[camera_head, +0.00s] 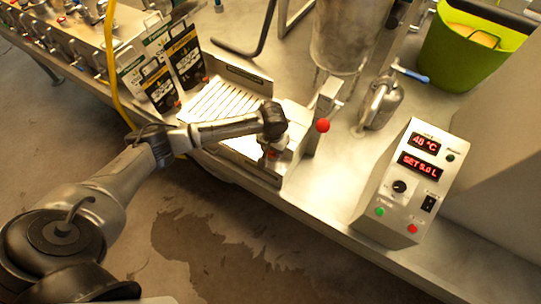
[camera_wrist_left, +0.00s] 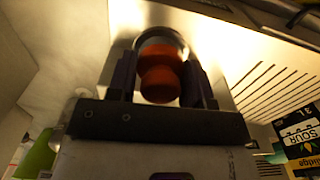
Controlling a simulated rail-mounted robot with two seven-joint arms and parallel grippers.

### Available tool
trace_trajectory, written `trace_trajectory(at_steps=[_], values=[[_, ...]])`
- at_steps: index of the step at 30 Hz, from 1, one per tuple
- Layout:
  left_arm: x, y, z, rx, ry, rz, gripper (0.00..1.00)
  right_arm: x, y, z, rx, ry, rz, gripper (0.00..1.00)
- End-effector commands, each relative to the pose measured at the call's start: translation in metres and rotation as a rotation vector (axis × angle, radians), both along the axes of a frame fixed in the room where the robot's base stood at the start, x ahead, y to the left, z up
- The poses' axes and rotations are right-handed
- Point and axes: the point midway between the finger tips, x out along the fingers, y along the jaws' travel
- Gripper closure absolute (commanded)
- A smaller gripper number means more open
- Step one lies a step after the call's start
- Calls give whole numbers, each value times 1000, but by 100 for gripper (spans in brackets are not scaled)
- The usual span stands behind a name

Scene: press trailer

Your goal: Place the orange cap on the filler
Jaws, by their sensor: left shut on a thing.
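My left gripper (camera_head: 272,150) reaches over the right end of the slatted metal tray. In the left wrist view my left gripper (camera_wrist_left: 160,85) is shut on the orange cap (camera_wrist_left: 160,76), with one dark finger on each side of it. Only a small reddish part of the cap shows in the head view. In the wrist view a round metal rim (camera_wrist_left: 163,37) lies directly beyond the cap; I cannot tell whether they touch. The filler stands by the tray, with a metal post and a red-knobbed lever (camera_head: 322,125). My right gripper is not in view.
The slatted tray (camera_head: 222,103) has upright cartons (camera_head: 184,55) to its left. A control box (camera_head: 408,185) with red displays stands at the right.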

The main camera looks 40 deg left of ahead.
Motion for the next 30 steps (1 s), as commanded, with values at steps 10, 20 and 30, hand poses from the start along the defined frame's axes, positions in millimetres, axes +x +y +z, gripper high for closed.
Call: trace_trajectory(at_steps=[10,20,30], values=[[0,1,-26,1,0,2,84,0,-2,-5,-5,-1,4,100],[0,1,-43,1,-1,1,85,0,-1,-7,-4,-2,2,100],[0,1,-46,0,0,1,42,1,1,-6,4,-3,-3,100]])
